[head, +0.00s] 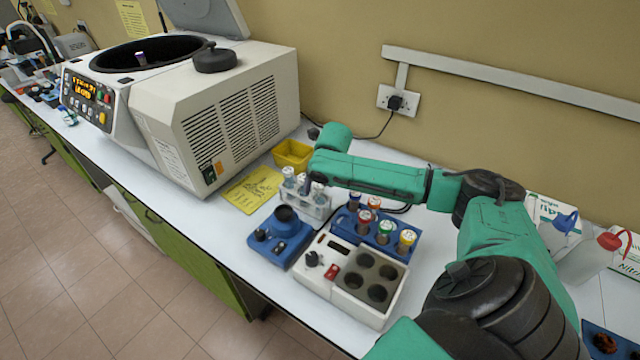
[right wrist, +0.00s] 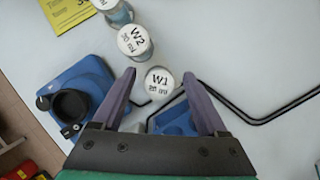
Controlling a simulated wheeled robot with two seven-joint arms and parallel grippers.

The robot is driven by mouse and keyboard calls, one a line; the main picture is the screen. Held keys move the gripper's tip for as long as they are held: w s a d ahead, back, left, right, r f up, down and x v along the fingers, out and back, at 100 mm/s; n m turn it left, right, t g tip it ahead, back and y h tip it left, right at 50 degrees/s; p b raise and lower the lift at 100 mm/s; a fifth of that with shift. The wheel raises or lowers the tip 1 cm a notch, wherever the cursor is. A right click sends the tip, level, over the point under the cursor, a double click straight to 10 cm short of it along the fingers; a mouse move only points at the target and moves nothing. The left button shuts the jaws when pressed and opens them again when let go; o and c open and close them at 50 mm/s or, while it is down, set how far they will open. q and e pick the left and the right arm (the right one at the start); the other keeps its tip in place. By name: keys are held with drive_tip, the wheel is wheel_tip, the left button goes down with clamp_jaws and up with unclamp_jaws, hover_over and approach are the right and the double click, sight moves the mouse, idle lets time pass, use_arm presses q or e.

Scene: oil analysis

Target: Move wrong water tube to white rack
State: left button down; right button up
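Three white-capped tubes stand in a small pale rack (head: 318,211) at mid-table. The W1 tube (right wrist: 159,82) is nearest my right gripper, then the W2 tube (right wrist: 135,40); the third tube (right wrist: 113,10) is cut off at the top of the right wrist view. My right gripper (head: 311,186) is over the near-right end of the rack. In the right wrist view its purple fingers (right wrist: 159,78) are apart, with the W1 cap between the tips and gaps on both sides. My left gripper is out of view.
A blue rack (head: 344,226) with several colour-capped tubes and a white heater block (head: 342,297) with round wells stand to the right. A blue device (head: 271,250) is in front. A yellow box (head: 291,155) and the large centrifuge (head: 230,110) are behind and left.

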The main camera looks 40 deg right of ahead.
drive_tip(key=shift+r, duration=0.2)
drive_tip(key=b+v, duration=0.1)
drive_tip(key=v, duration=1.3)
drive_tip(key=shift+b, duration=0.35)
drive_tip(key=shift+a, duration=0.1)
